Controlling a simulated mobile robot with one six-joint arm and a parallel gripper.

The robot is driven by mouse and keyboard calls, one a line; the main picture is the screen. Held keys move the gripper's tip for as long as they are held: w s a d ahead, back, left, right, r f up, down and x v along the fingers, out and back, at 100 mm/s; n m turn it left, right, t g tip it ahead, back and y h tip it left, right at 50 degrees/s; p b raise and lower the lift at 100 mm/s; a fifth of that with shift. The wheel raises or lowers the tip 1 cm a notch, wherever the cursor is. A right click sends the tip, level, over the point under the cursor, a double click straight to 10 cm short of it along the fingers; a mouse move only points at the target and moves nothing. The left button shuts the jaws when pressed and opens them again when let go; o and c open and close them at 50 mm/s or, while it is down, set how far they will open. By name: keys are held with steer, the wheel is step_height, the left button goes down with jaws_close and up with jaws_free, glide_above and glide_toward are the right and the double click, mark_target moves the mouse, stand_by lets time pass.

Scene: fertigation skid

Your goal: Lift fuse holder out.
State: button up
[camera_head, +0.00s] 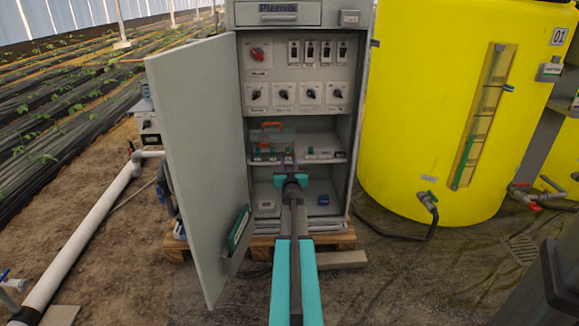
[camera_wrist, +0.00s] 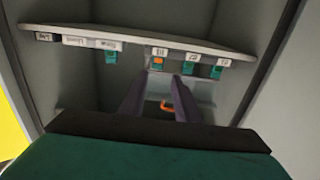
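A row of small teal fuse holders sits along the shelf edge in the open cabinet. One holder with an orange face, which I take to be the fuse holder (camera_wrist: 158,61), sits under a label in the wrist view. My gripper (camera_wrist: 160,76) points at it with two dark fingers apart, one on each side of the orange face in the picture. Nothing shows held. In the head view my gripper (camera_head: 288,162) is at the shelf front and hides the orange-faced holder. I cannot tell whether the fingertips touch it.
An orange curved handle (camera_head: 271,125) stands behind the row on the shelf. Other teal holders (camera_wrist: 216,72) flank the orange-faced one closely. The cabinet door (camera_head: 195,160) stands open at left. A lower shelf holds a blue item (camera_head: 323,200). A yellow tank (camera_head: 430,110) stands at right.

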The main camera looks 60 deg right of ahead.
mark_target(288, 150)
steer(key=shift+s+x, duration=0.25)
steer(key=shift+x, duration=4.3)
steer(key=shift+d, duration=0.15)
steer(key=c, duration=0.7)
jaws_close()
steer(key=shift+r+p, duration=0.1)
steer(key=shift+p, duration=0.2)
steer(key=shift+w+r+p, duration=0.15)
steer(key=shift+r+p, duration=0.8)
steer(key=shift+r, duration=0.15)
